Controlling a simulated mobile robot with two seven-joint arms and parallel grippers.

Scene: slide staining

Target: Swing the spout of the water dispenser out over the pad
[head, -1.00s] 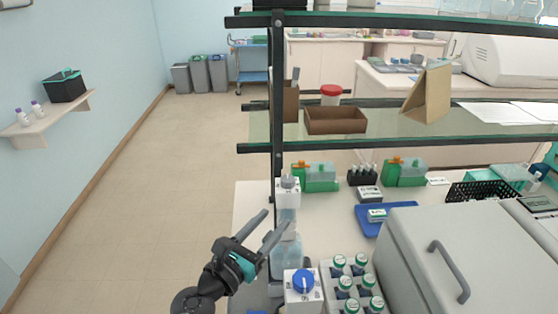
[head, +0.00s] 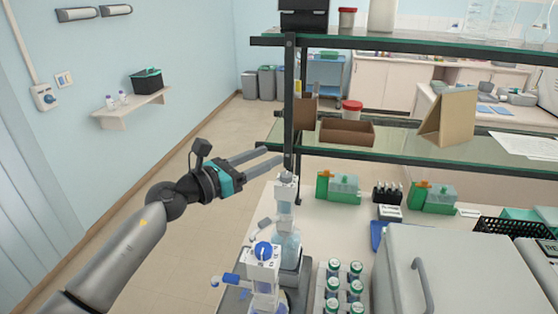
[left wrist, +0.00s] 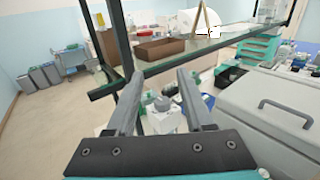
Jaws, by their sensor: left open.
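Two bottle-top dispensers stand at the bench's left end in the head view. The nearer one has a white head, a blue knob (head: 263,249) and a blue-tipped spout (head: 231,280) pointing left. The farther dispenser (head: 286,210) has a grey knob, a clear bottle and a grey spout. I cannot tell from labels which holds water. A grey surface (head: 298,291) shows beneath them; I cannot clearly make out the pad. My left gripper (head: 272,157) is open and empty, above and left of the farther dispenser's head, apart from it. It also shows in the left wrist view (left wrist: 161,78).
A dark shelf post (head: 289,110) and glass shelf (head: 400,155) stand close by the left fingertips. Several green-capped bottles (head: 332,285) stand right of the nearer dispenser. A large grey lidded machine (head: 450,265) fills the right. Left of the bench is open floor.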

